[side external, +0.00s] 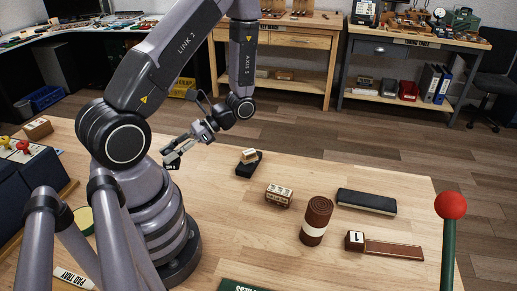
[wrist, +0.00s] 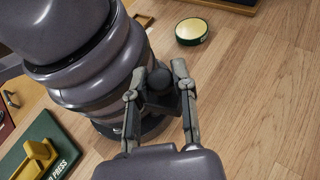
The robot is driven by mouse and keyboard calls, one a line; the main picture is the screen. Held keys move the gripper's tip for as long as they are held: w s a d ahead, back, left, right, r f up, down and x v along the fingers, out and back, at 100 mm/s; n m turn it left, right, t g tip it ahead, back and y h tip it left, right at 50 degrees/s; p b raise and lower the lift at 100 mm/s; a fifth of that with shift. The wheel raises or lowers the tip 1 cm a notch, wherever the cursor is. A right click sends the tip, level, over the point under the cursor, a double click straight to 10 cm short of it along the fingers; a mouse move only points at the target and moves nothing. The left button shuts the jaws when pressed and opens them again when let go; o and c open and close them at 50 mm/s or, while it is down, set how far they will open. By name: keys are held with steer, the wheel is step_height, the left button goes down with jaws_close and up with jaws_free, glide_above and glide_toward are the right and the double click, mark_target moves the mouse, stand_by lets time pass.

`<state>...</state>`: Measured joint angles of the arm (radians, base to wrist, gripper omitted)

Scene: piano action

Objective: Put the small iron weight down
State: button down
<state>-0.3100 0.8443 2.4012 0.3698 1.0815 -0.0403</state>
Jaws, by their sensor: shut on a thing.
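My gripper (side external: 172,160) hangs above the wooden bench on the right side of my base, in the side view. In the wrist view its two fingers (wrist: 160,78) are closed around a small dark rounded thing, which looks like the small iron weight (wrist: 158,84). The fingers and the dark base behind hide much of its outline. In the side view the weight is too small and dark to tell from the fingertips. The gripper appears held clear of the bench top (side external: 225,215).
Right of my gripper are a black block with a wooden piece (side external: 249,165), a lettered block (side external: 279,195), a brown roll (side external: 316,220), a dark bar (side external: 366,203) and a red ball on a post (side external: 451,205). The wrist view shows a round green-rimmed pad (wrist: 192,31) and a green press plate (wrist: 45,145).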

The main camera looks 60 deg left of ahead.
steer(key=w+a+f+m+t+y, duration=0.1)
steer(key=w+a+f+m+y, duration=0.2)
steer(key=a, duration=0.4)
steer(key=w+a+f+m+t+y, duration=0.1)
steer(key=w+a+f+m+y, duration=0.1)
steer(key=a, duration=0.5)
steer(key=w+a+f+m+t+y, duration=0.2)
steer(key=w+a+f+m+y, duration=0.1)
steer(key=a, duration=0.5)
steer(key=shift+w+f+m+y, duration=0.15)
steer(key=shift+w+f+y, duration=0.15)
steer(key=shift+w+f, duration=0.55)
steer(key=shift+w+f+m+y, duration=0.15)
steer(key=shift+w+f+y, duration=0.15)
steer(key=shift+w+f, duration=0.5)
steer(key=shift+s+a+f, duration=0.1)
steer(key=shift+s+f, duration=0.05)
steer(key=shift+f, duration=0.25)
steer(key=shift+a+f, duration=0.2)
steer(key=shift+f, duration=1.6)
steer(key=shift+f, duration=0.15)
steer(key=c, duration=0.9)
jaws_free()
